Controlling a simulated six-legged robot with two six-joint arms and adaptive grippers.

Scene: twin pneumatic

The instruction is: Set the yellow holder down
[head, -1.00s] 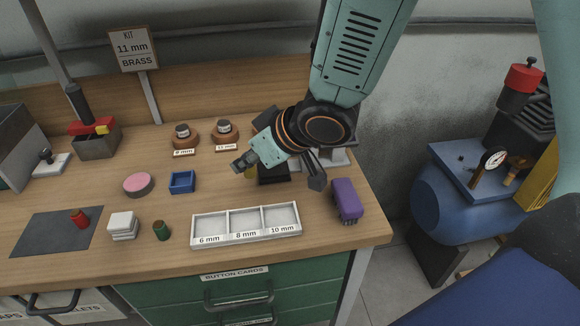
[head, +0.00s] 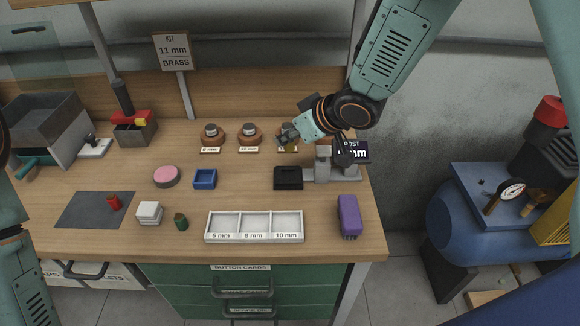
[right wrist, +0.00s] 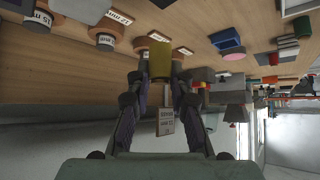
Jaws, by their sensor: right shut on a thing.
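My right gripper (head: 287,137) is at the back of the bench, right of two round wooden stands with grey tops. It is shut on the yellow holder (right wrist: 160,60), which shows as a yellow cylinder between the fingers in the right wrist view. In the head view the holder is mostly hidden by the gripper. A third round wooden base (right wrist: 143,43) with a label lies right behind the holder in the wrist view. I cannot tell whether the holder touches it. My left gripper is out of view.
The two stands (head: 212,137) (head: 250,137) are close on the left. A black block (head: 288,178) and a grey fixture (head: 322,165) stand in front and to the right. A white three-part tray (head: 254,240) and a purple block (head: 348,215) are nearer the front.

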